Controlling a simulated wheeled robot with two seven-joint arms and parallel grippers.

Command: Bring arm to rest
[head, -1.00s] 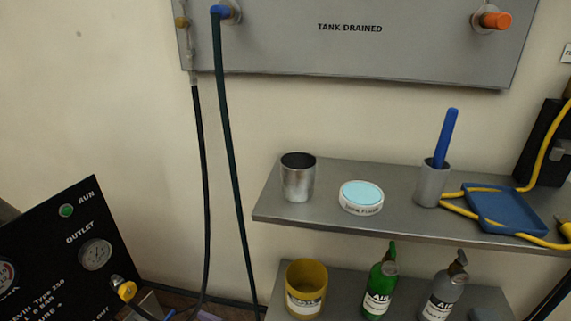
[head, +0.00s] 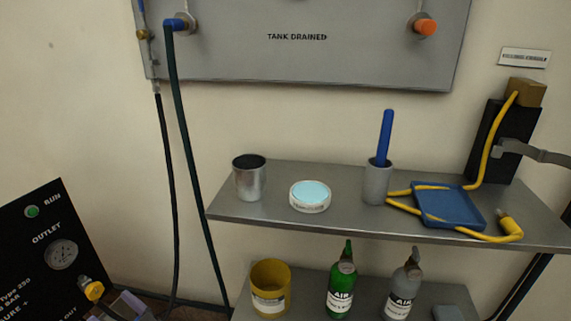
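Neither of my grippers shows in the head view, and no part of my arms can be made out with certainty. The view holds a wall panel (head: 300,60) reading "TANK DRAINED", with a blue-ended hose (head: 185,140) hanging from its left fitting and an orange knob (head: 425,27) at its right. Below it is a grey shelf (head: 330,222) with a metal cup (head: 250,180), a round tin with a pale blue top (head: 310,195), and a blue stick (head: 385,138) standing in a grey holder (head: 377,184).
A blue tray (head: 450,206) with a yellow hose (head: 490,140) lies on the shelf's right. A lower shelf holds a yellow pot (head: 271,286), a green bottle (head: 342,284) and a grey bottle (head: 403,286). A black gauge panel (head: 40,265) stands lower left.

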